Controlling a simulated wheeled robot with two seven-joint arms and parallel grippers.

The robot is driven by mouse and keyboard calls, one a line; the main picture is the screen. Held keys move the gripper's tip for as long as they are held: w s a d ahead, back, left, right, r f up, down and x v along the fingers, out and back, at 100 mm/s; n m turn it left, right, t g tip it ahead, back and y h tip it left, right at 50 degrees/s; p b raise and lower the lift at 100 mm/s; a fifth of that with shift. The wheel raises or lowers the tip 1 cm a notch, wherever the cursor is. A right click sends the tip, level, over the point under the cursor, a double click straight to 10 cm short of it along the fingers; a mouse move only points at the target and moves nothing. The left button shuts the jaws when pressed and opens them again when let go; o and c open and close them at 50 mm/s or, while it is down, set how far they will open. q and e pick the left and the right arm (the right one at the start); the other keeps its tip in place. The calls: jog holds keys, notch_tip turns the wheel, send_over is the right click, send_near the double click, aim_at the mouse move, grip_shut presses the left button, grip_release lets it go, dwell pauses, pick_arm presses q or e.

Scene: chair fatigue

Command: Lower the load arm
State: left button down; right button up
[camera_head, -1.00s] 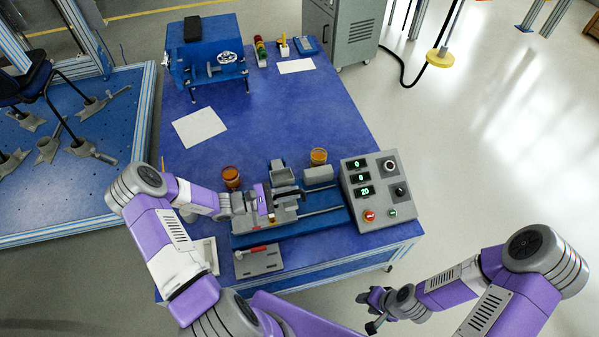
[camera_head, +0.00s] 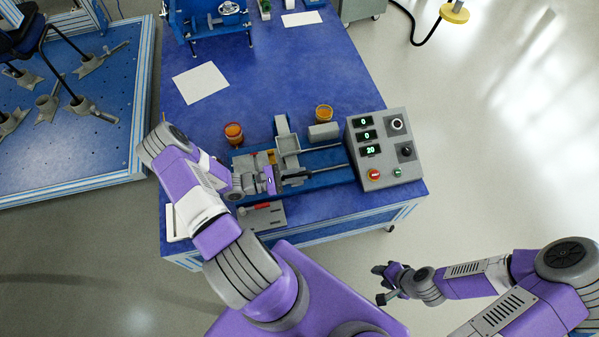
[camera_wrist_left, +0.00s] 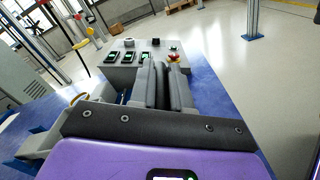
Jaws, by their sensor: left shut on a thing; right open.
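My left gripper (camera_head: 297,177) reaches over the blue-based test rig (camera_head: 325,179) from the left, its dark fingers close together at a grey arm-like part, which I take for the load arm (camera_head: 287,150). The held spot is mostly hidden by the fingers and the purple hand. In the left wrist view the dark fingers (camera_wrist_left: 165,85) are nearly together and point towards the control box (camera_wrist_left: 125,62). My right gripper (camera_head: 383,284) is open and empty, off the table's front right edge.
The control box (camera_head: 384,150) stands right of the rig, with lit displays and a red and a green button. A grey plate with a red handle (camera_head: 262,213) lies in front.

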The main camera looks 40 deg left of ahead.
pick_arm(q)
jog(key=shift+f, duration=0.1)
jog(key=c, duration=1.1)
grip_release()
jog(key=p+v, duration=0.1)
jog(key=v, duration=0.6)
jog(key=shift+s+a, duration=0.2)
jog(key=shift+s, duration=0.05)
